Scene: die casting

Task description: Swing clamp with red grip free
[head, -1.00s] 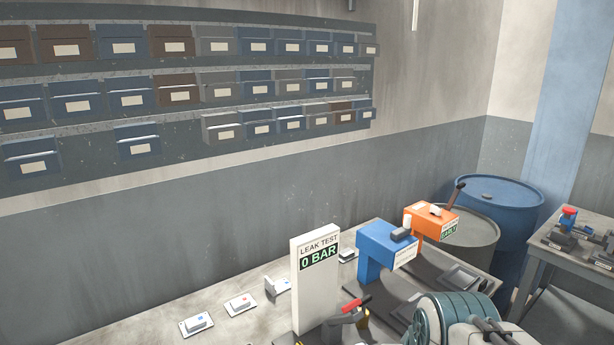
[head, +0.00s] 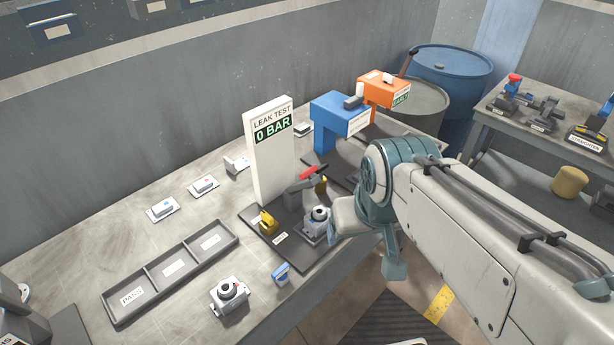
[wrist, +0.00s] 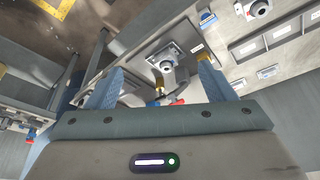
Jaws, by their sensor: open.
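The clamp's red grip (head: 313,173) sits on a dark arm at the leak test station, just right of the white LEAK TEST panel (head: 270,150), which reads 0 BAR. The grip also shows in the wrist view (wrist: 177,102), low between my fingers. A pale housing with a round dark port (head: 318,222) sits on the station's dark base (head: 290,252), in front of the clamp. My gripper (wrist: 160,64) is open and empty, its blue fingers on either side of the housing and clamp in the picture. In the head view my arm partly hides it. I cannot tell if the fingers touch anything.
A second housing (head: 229,295) and a small blue-topped block (head: 281,273) stand at the front of the table. A divided tray marked PASS (head: 140,315) lies left. Blue (head: 340,115) and orange (head: 383,90) stations stand behind my arm.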

